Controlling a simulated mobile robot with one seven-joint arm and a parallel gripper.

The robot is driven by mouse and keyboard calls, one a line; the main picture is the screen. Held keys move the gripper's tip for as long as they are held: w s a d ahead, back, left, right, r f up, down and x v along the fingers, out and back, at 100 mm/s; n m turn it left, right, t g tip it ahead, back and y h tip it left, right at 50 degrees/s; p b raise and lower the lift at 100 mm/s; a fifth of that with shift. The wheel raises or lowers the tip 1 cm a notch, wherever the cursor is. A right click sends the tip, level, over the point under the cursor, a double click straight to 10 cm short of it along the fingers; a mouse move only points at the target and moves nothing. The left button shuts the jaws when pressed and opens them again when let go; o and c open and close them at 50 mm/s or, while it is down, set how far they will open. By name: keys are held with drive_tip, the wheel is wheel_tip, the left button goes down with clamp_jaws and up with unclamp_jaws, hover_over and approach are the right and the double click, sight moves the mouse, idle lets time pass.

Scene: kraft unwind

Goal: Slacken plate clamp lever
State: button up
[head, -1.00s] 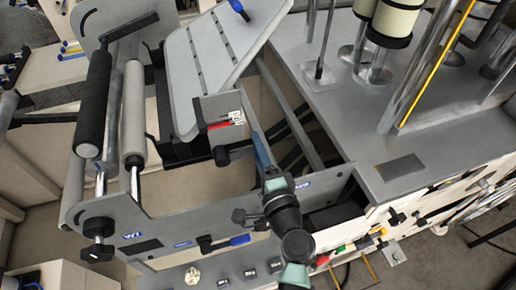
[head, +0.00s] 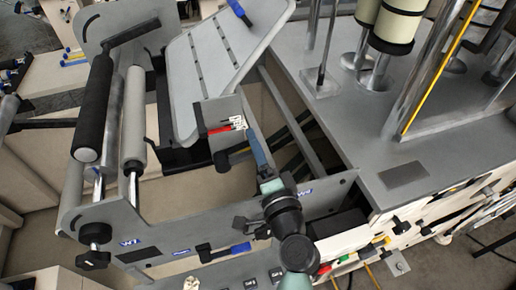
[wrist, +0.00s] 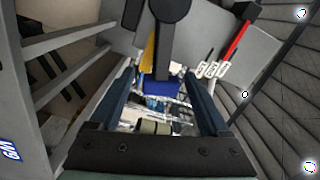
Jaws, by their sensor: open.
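A slanted grey slotted plate (head: 215,62) stands in the upper middle of the head view. A lever with a blue grip (head: 239,11) is at its top edge. Another black lever with a blue grip (head: 238,248) lies roughly level on the front panel; I cannot tell which is the clamp lever. My gripper (head: 258,150) is over the frame, right of a small grey tray, well below the upper lever and above the front one. In the wrist view my gripper (wrist: 162,82) is open. A black round-headed part (wrist: 165,40) and a blue piece (wrist: 162,90) show between its fingers, apparently beyond them.
The small grey tray (head: 218,108) holds a red-handled tool (head: 222,129) and white pieces. Black and grey rollers (head: 92,110) stand left. A grey bench with posts and rolls (head: 420,150) is right. A black knob (head: 95,234) projects from the front panel.

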drive_tip(key=b+v, duration=0.3)
drive_tip(key=v, duration=1)
drive_tip(key=shift+c, duration=0.3)
